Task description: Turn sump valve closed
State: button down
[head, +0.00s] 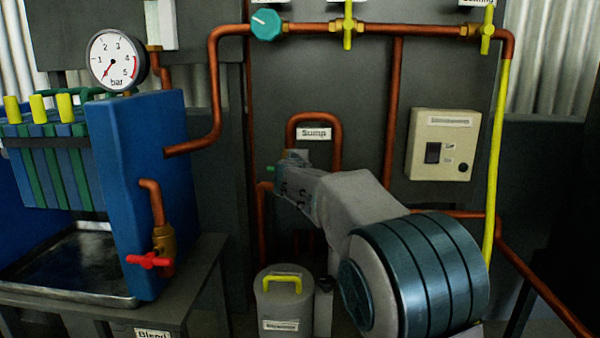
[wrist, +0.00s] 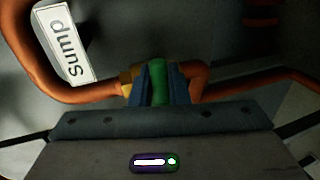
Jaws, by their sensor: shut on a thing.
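The sump valve shows in the wrist view as a green handle (wrist: 160,71) with a brass fitting (wrist: 127,82) on a copper pipe. My gripper (wrist: 158,88) is shut on the green handle, with a blue-grey finger on each side of it. The white "Sump" label (wrist: 65,42) is at the upper left of that view; in the head view the label (head: 314,133) is above my gripper (head: 290,163). My arm and gripper hide most of the valve in the head view, so I cannot read the handle's angle there.
Copper pipes (head: 216,85) run around the valve. A beige switch box (head: 443,145) is at the right. A grey lidded canister (head: 284,312) stands below. A blue filter press (head: 150,130) with a red tap handle (head: 149,261) is at the left.

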jog(key=c, duration=1.5)
grip_release()
jog(key=shift+o, duration=0.2)
jog(key=v, duration=1.3)
jog(key=shift+s, duration=0.35)
jog(key=shift+d+r, duration=0.1)
jog(key=shift+d, duration=0.05)
